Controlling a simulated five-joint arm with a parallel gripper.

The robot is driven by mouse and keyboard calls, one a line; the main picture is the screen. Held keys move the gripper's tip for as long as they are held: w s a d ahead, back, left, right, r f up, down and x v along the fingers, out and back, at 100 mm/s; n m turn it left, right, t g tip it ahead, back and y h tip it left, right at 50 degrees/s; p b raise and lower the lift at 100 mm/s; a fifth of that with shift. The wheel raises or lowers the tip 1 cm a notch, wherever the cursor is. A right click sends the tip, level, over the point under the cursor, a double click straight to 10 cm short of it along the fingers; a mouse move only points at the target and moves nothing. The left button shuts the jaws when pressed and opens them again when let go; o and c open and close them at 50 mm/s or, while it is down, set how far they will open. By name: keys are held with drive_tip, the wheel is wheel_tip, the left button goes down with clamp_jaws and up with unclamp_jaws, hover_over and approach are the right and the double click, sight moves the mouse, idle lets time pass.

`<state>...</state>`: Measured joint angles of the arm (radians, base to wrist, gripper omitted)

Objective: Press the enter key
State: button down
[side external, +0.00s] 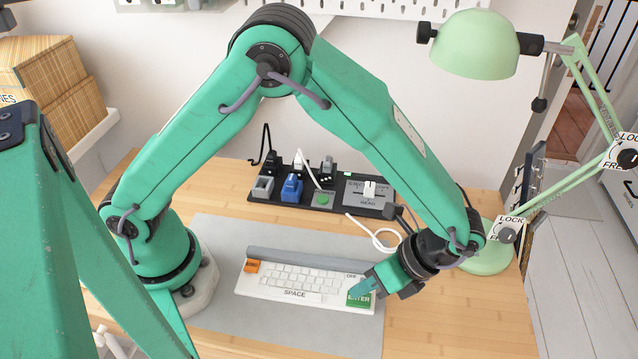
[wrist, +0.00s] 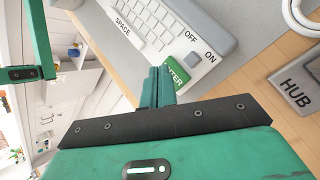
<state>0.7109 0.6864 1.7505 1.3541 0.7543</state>
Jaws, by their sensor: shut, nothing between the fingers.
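A white keyboard (side external: 290,281) lies on the grey desk mat, with a grey bar along its back edge and a SPACE label at its front. Its green enter key (side external: 359,300) is at the right end, partly covered by my gripper (side external: 362,288). In the wrist view the green enter key (wrist: 178,76) shows just beyond my shut fingertips (wrist: 160,72), which hide part of its lettering. The fingers are together and empty, over or at the key. I cannot tell whether they touch it.
An orange key (side external: 252,266) is at the keyboard's left end. Behind it stands a black panel (side external: 330,195) with several plugs and switches, and a white cable (side external: 380,237). A green lamp (side external: 485,258) stands at right. The grey mat (side external: 215,240) is bare around the keyboard.

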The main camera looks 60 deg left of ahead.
sight(363, 299)
drive_tip(key=shift+f, duration=0.75)
idle(0.9)
drive_tip(key=shift+r, duration=0.85)
drive_tip(key=shift+r, duration=0.1)
idle(0.3)
drive_tip(key=shift+r, duration=2.4)
